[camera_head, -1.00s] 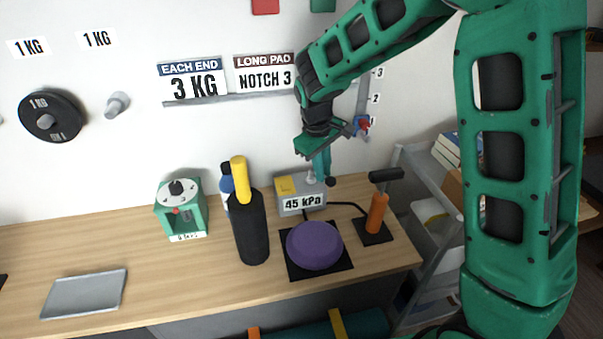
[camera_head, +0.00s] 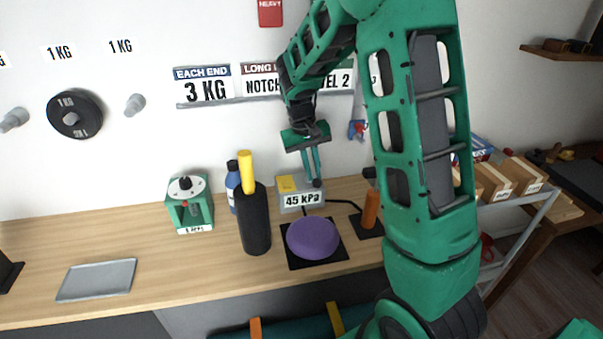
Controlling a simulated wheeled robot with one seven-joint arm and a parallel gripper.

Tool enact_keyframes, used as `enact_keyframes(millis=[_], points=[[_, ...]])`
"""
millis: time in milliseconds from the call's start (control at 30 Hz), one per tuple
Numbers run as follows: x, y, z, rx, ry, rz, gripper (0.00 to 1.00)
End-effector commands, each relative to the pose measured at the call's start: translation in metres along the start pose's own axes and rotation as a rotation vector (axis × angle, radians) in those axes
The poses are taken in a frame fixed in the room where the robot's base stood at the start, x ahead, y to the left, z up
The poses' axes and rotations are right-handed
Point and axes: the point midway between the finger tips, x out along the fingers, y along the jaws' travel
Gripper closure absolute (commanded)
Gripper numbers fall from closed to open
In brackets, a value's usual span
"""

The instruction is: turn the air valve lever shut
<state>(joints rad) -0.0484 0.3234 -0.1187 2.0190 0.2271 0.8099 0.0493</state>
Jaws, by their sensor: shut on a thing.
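A grey box (camera_head: 288,203) reading "45 kPa", with a yellow label on its top left, stands at the back of the desk. The air valve lever (camera_head: 317,184) is on its top right; only a small dark end shows, the rest hidden by the fingers. My gripper (camera_head: 311,174) reaches down from above with its teal fingers close together, shut on the lever. A black tube runs from the box toward an orange hand pump (camera_head: 370,208), partly hidden by my arm. A purple domed cushion (camera_head: 312,237) sits on a black mat in front of the box.
A black cylinder with a yellow top (camera_head: 254,220) and a blue bottle (camera_head: 232,188) stand left of the box. A green device (camera_head: 190,205) and grey tray (camera_head: 97,280) are farther left. The desk (camera_head: 180,265) is clear between them. A shelf rack stands right.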

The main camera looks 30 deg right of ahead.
Motion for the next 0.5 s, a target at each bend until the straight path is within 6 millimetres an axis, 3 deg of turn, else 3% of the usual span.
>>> enact_keyframes(millis=[500], points=[[0.0045, 0.0088, 0.0057, 0.027, -0.024, 0.002, 1.0]])
